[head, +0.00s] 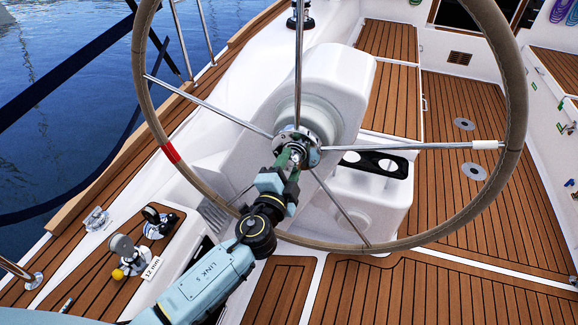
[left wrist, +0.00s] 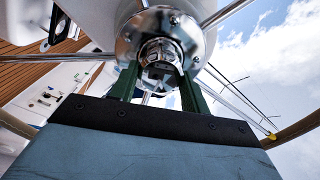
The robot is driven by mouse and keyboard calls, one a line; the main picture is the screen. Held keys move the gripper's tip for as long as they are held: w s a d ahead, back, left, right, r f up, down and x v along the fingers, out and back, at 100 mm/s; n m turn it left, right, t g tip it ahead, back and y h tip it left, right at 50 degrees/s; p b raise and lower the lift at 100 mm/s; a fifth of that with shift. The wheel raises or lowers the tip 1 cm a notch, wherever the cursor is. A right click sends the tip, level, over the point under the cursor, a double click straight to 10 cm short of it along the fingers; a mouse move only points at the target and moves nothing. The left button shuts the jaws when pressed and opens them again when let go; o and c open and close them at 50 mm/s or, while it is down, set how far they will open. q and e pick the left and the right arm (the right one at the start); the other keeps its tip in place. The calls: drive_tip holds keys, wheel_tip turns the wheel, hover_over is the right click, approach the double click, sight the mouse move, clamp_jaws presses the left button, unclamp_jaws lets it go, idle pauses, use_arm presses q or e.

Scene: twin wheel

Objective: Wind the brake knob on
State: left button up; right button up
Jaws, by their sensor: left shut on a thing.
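The brake knob (left wrist: 160,68) is a small shiny metal knob at the middle of the chrome wheel hub (left wrist: 172,25) in the left wrist view. In the head view, the hub (head: 297,140) sits at the centre of the large steering wheel (head: 142,95), with metal spokes running out to a tan rim. My left gripper (head: 290,160) reaches up to the hub from below, its green fingers one on each side of the knob. It also shows in the left wrist view (left wrist: 160,84), shut on the knob. The fingers partly hide the knob. My right gripper is not in view.
The white pedestal (head: 335,85) stands behind the wheel. A white box with a black cup holder (head: 378,164) is right of the hub. Winches and a yellow-knobbed lever (head: 118,274) are at lower left. The teak deck (head: 440,290) at lower right is clear.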

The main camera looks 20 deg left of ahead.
use_arm(q)
drive_tip(key=m, duration=0.3)
drive_tip(key=m+p, duration=0.1)
drive_tip(key=m, duration=0.3)
drive_tip(key=shift+m, duration=0.7)
drive_tip(key=shift+f+m, duration=0.1)
drive_tip(key=shift+m, duration=0.3)
drive_tip(key=m+p, duration=0.1)
drive_tip(key=m, duration=0.3)
drive_tip(key=shift+m+p, duration=0.3)
drive_tip(key=shift+p, duration=0.05)
drive_tip(key=shift+f+m+p, duration=0.15)
drive_tip(key=shift+m+p, duration=0.45)
drive_tip(key=shift+m, duration=1.3)
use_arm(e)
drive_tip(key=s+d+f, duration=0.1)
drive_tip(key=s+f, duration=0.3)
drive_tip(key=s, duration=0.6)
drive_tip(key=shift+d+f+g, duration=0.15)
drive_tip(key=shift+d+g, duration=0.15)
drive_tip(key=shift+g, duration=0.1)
use_arm(q)
drive_tip(key=o, duration=1)
